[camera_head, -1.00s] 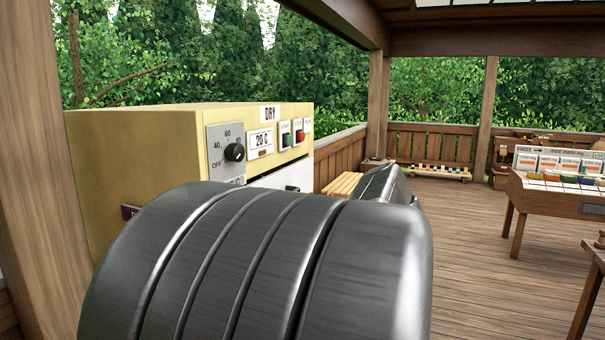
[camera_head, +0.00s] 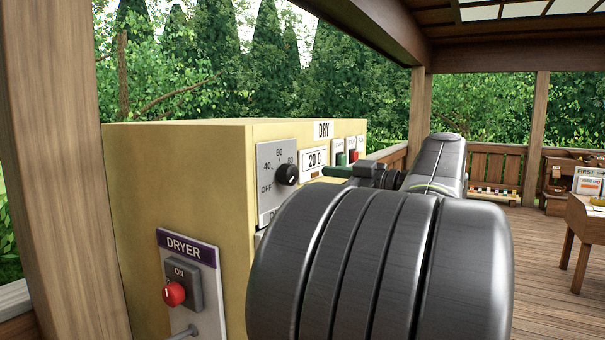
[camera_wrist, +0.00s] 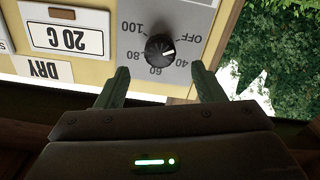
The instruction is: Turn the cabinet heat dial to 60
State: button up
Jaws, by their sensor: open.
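The black heat dial (camera_head: 287,174) sits on a grey plate on the front of the yellow cabinet (camera_head: 180,180). It also shows upside down in the wrist view (camera_wrist: 160,49), where its white mark seems to point between OFF and 40. The 60 label lies just on the near side of the knob there. My gripper (camera_wrist: 162,78) is open and empty, its two green fingers spread to either side below the dial, apart from it. In the head view my gripper (camera_head: 337,171) is right of the dial.
A display (camera_head: 314,162) reads 20 C beside the dial, with green and red buttons (camera_head: 352,155) further right. A dryer switch panel with a red knob (camera_head: 173,294) is on the cabinet's side. A wooden post (camera_head: 55,170) stands at left. Open deck lies at right.

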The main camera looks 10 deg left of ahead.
aim_at(294, 177)
jog(key=p+x, duration=0.1)
jog(key=x, duration=0.6)
jog(key=shift+f+p, duration=0.1)
jog(key=shift+p, duration=0.2)
jog(key=c, duration=1)
jog(key=shift+o, duration=0.2)
